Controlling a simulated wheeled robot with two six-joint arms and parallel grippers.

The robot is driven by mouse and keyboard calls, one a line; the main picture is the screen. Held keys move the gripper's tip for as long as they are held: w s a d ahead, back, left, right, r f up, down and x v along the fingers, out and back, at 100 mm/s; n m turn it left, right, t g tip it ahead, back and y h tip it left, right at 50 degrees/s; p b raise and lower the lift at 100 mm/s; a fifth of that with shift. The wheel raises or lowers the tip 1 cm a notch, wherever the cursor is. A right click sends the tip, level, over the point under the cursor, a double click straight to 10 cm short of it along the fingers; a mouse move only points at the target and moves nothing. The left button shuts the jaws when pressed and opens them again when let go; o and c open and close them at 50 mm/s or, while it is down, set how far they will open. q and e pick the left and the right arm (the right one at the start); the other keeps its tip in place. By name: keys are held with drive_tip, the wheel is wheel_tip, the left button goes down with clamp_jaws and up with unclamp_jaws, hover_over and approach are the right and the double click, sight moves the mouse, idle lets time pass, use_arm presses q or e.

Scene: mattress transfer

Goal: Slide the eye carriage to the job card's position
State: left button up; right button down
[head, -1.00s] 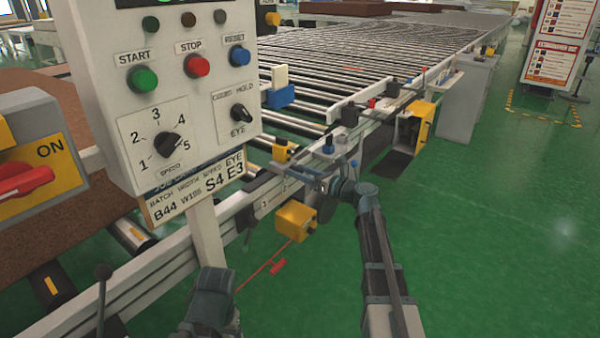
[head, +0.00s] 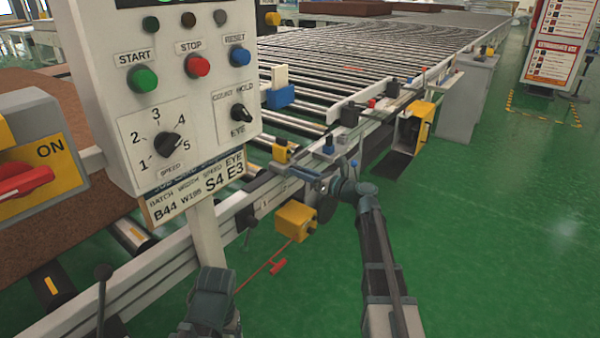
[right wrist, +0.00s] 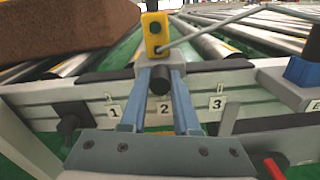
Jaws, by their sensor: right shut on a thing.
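The eye carriage is a grey block with a yellow eye (right wrist: 156,36) on top and a black knob (right wrist: 160,82) in front; the yellow eye also shows in the head view (head: 281,152). My right gripper (right wrist: 161,78) is shut on the knob, with one blue finger on each side. The carriage sits on the side rail (right wrist: 80,92) above label 2 (right wrist: 165,108), between label 1 (right wrist: 115,110) and label 3 (right wrist: 217,103). The job card (head: 196,190) under the control panel reads EYE E3. My left gripper's fingers are not visible.
The control panel (head: 185,110) stands at the left of the head view. A yellow box (head: 296,220) hangs below the rail, with a red pull handle (head: 277,267) nearby. A blue block (right wrist: 300,72) sits on the rail at the right.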

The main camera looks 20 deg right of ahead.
idle(0.7)
drive_tip(key=w+d, duration=0.4)
drive_tip(key=d, duration=0.1)
drive_tip(key=w+d, duration=0.2)
drive_tip(key=d, duration=0.1)
drive_tip(key=shift+w, duration=0.1)
drive_tip(key=c, duration=0.7)
unclamp_jaws()
drive_tip(key=shift+o, duration=0.2)
drive_tip(key=v, duration=1.4)
